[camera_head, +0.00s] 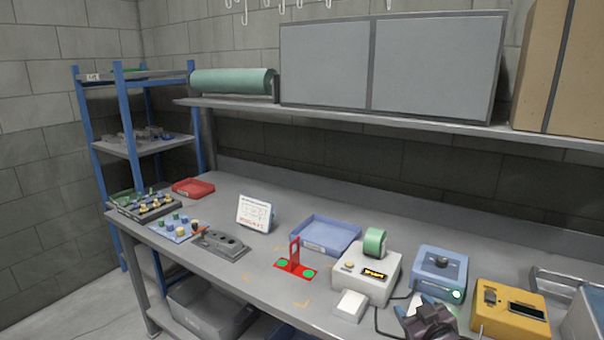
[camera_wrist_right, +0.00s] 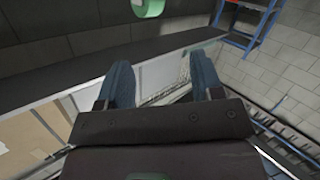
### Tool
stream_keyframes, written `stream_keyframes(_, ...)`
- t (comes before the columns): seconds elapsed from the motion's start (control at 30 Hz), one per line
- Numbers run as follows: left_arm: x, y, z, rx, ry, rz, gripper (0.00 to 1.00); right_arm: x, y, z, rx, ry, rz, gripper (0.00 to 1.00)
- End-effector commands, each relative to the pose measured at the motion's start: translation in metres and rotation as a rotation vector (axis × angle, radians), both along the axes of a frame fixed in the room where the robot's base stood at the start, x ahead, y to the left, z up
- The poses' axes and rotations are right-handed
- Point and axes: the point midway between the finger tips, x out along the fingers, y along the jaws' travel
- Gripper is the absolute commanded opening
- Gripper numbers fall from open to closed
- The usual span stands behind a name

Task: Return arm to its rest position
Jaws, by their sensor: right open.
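My right gripper (camera_head: 430,316) shows at the bottom edge of the head view, a dark wrist with bluish fingers, in front of the blue device and left of the yellow device. In the right wrist view its two dark blue fingers (camera_wrist_right: 162,75) stand well apart with nothing held between them. The rest of the right arm is cut off by the frame in the head view. My left arm and left gripper are not in view.
The grey workbench (camera_head: 262,262) carries a white label device (camera_head: 352,258), a blue device (camera_head: 452,262), a yellow device (camera_head: 508,311), a blue tray (camera_head: 330,236) and a red fixture (camera_head: 294,255). A shelf (camera_head: 330,112) runs above. A blue rack (camera_head: 84,115) stands left.

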Motion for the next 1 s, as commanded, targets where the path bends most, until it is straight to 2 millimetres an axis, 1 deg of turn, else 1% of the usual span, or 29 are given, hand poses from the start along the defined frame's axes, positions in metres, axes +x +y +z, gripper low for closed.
stream_keyframes(0.03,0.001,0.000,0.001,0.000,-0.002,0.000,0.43,-0.020,0.000,-0.011,0.015,0.001,-0.007,0.60)
stream_keyframes(0.27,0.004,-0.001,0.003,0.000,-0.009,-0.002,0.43,-0.101,-0.004,-0.051,0.064,0.033,-0.056,0.60)
stream_keyframes(0.3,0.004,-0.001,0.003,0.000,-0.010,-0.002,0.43,-0.116,-0.005,-0.059,0.072,0.050,-0.069,0.60)
stream_keyframes(0.47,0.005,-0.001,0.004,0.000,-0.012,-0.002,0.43,-0.176,-0.013,-0.095,0.103,0.143,-0.127,0.60)
stream_keyframes(0.5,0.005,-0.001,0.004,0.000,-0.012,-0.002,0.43,-0.192,-0.015,-0.105,0.111,0.170,-0.143,0.60)
stream_keyframes(0.6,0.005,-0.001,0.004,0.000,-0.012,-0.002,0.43,-0.228,-0.019,-0.131,0.127,0.243,-0.180,0.60)
stream_keyframes(0.7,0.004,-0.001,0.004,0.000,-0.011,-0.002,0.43,-0.258,-0.023,-0.151,0.136,0.301,-0.208,0.60)
stream_keyframes(0.83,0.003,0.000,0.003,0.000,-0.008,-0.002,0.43,-0.282,-0.026,-0.164,0.137,0.347,-0.227,0.60)
stream_keyframes(0.9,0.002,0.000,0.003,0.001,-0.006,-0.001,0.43,-0.287,-0.027,-0.167,0.136,0.358,-0.230,0.60)
stream_keyframes(1.0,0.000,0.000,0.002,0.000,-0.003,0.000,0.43,-0.289,-0.027,-0.169,0.136,0.362,-0.231,0.60)
